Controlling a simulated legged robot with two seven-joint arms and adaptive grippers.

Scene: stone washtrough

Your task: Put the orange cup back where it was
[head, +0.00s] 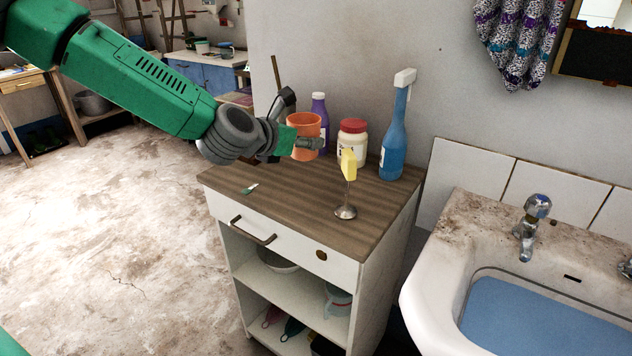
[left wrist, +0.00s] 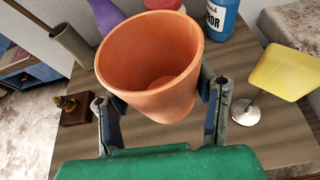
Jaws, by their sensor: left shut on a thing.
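The orange cup (head: 304,124) is above the wooden top of the small white cabinet, at its back left. In the left wrist view the cup (left wrist: 150,75) is upright, open and empty inside, between the two fingers. My left gripper (head: 300,142) comes in from the left and is shut on the cup. In the left wrist view the gripper's fingers (left wrist: 162,112) press on both sides of it. I cannot tell whether the cup's base touches the cabinet top. My right gripper is not in view.
A purple bottle (head: 319,112), a red-lidded jar (head: 352,146) and a blue spray bottle (head: 394,130) stand close on the right. A yellow piece on a metal stand (head: 348,165) is nearer the front. The cabinet's front left top (head: 285,190) is mostly clear. A sink (head: 430,310) is right.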

